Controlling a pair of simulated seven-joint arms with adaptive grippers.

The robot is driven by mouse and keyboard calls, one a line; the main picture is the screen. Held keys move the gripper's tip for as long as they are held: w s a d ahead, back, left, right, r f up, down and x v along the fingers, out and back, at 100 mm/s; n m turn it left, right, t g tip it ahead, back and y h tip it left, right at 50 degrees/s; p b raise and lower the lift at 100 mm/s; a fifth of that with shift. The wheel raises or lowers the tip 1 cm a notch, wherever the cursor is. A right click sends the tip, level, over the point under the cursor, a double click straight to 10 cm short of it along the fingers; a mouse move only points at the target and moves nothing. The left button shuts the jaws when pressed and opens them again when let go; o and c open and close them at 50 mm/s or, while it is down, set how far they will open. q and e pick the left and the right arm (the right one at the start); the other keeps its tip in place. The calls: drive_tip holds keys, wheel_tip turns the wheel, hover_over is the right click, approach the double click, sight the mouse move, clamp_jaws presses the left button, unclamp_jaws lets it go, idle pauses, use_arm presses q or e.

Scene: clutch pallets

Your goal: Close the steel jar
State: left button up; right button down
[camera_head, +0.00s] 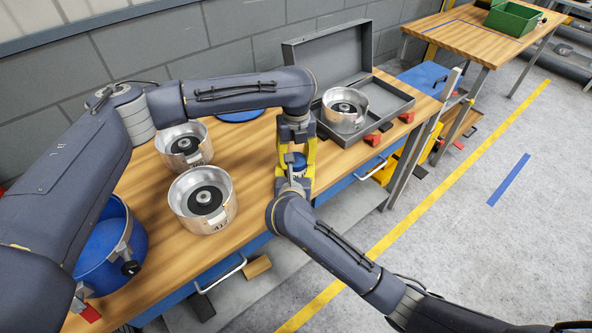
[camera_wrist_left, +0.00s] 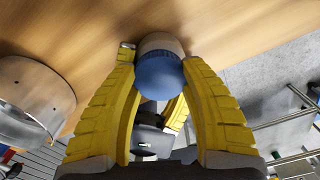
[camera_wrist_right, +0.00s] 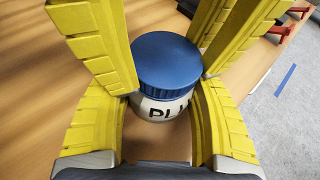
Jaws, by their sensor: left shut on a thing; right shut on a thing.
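The jar has a pale body (camera_wrist_right: 160,108) with dark lettering, partly hidden by the right fingers. Its blue lid (camera_wrist_right: 165,62) sits on top and looks level; it also shows in the left wrist view (camera_wrist_left: 158,75). In the head view the jar is small between both grippers, over the front of the bench. My left gripper (camera_head: 297,158) comes from above, its yellow fingers shut around the lid. My right gripper (camera_wrist_right: 163,95) comes from the front, shut on the body below. Whether the lid is fully seated I cannot tell.
Two silver pots (camera_head: 202,199) (camera_head: 184,146) with dark discs inside stand left on the wooden bench. A blue pot (camera_head: 104,250) is at front left. An open grey case (camera_head: 385,96) holding another silver pot (camera_head: 345,108) lies at the right. Bench between is fairly clear.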

use_arm(q)
drive_tip(key=m, duration=0.3)
drive_tip(key=o, duration=1.3)
drive_tip(key=shift+c, duration=0.2)
drive_tip(key=shift+r, duration=2.25)
drive_tip(key=shift+c, duration=0.5)
